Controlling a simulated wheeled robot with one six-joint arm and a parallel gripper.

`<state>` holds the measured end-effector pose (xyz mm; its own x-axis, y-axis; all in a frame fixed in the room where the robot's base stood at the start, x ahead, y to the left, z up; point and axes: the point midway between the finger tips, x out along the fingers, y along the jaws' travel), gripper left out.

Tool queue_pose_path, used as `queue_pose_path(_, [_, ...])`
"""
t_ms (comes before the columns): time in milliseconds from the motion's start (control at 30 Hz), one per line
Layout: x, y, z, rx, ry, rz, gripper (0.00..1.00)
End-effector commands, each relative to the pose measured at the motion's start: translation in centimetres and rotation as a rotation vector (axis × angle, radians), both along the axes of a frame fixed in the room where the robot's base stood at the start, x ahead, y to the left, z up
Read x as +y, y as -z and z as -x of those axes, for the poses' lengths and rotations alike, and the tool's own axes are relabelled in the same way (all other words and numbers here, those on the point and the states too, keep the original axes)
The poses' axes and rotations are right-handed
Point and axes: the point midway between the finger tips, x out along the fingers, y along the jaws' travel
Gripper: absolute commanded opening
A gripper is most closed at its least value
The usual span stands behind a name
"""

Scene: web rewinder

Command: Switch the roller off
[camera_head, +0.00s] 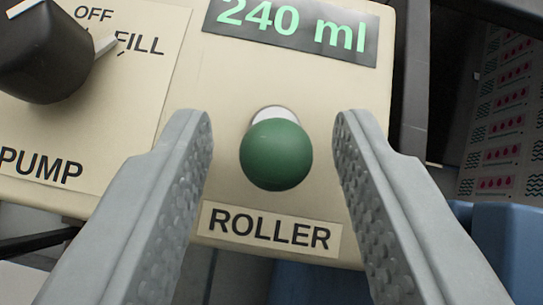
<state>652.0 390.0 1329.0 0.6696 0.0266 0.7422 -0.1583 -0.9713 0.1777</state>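The roller control is a round green knob (276,154) on a cream panel (230,85), with a pale round base showing just above it. A label reading "ROLLER" (269,229) is below it. My gripper (272,125) is open, with one grey finger on each side of the green knob. A gap shows between the knob and both fingers, so it is not gripped. I cannot tell from this view how far the fingertips are from the panel.
A black pump knob (45,50) with "OFF" and "FILL" marks is at the upper left. A display (292,30) reading "240 ml" is above the green knob. A printed web (505,120) runs along the right, with a blue part (508,240) below it.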

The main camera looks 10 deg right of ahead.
Motion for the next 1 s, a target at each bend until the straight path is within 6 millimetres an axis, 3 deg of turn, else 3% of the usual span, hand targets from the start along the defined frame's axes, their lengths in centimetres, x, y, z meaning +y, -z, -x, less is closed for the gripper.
queue_pose_path(367, [-0.1,1.4,1.3,0.000,0.000,0.000,0.39])
queue_pose_path(1000, [-0.3,10.6,9.5,0.001,-0.001,0.001,0.39])
